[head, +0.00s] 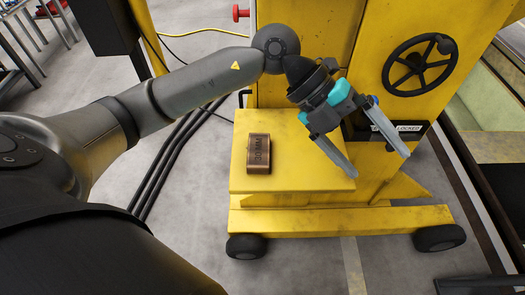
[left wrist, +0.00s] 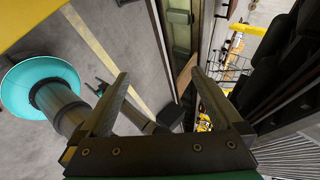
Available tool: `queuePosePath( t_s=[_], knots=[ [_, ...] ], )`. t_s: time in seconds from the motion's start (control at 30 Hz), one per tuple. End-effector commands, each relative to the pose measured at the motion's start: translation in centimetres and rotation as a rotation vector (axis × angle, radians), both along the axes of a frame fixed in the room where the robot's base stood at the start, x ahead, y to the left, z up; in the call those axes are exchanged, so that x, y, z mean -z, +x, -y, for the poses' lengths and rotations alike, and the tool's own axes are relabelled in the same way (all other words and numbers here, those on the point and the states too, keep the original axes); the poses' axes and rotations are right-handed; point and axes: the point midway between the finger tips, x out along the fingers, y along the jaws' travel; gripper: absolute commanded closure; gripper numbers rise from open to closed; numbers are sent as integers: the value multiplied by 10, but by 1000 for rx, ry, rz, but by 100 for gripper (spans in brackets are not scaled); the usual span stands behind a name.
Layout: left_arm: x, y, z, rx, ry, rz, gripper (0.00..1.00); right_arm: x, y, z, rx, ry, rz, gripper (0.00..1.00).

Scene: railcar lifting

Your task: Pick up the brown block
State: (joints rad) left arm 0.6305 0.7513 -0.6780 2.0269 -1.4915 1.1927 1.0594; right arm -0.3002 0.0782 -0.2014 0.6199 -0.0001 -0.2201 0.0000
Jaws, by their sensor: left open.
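The brown block (head: 258,153) lies on the yellow ledge (head: 300,178) of the yellow machine in the head view, near the ledge's left side. My left gripper (head: 380,163) is to the right of the block, over the ledge's right side, with its two fingers spread and pointing down to the right. Nothing is between the fingers. In the left wrist view the same open fingers (left wrist: 160,76) frame floor and a wall edge; the block is not in that view.
The machine's upright body stands behind the ledge, with a black handwheel (head: 419,64) and a black label (head: 398,130) at right. Black wheels (head: 246,246) support its base. Dark cables (head: 170,160) run along the floor at left. The space above the block is clear.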

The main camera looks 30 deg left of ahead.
Motion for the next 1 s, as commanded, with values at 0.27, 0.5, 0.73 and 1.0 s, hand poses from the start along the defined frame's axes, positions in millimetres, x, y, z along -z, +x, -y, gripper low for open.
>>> queuePosePath(
  t_s=[0.27, 0.5, 0.73, 1.0],
  knots=[
    [38, 30, -144, -156, 681, -75, 0, 0, 0, 0, 0, 0, 0, 30],
    [30, 35, -210, -285, 937, -132, 0, 0, 0, 0, 1, 0, -1, 30],
    [65, 33, -217, -296, 963, -144, 0, 7, 0, 0, 1, -1, -1, 30],
    [116, 33, -216, -295, 958, -141, 0, 14, 0, 1, 2, -1, -1, 30]
  ],
)
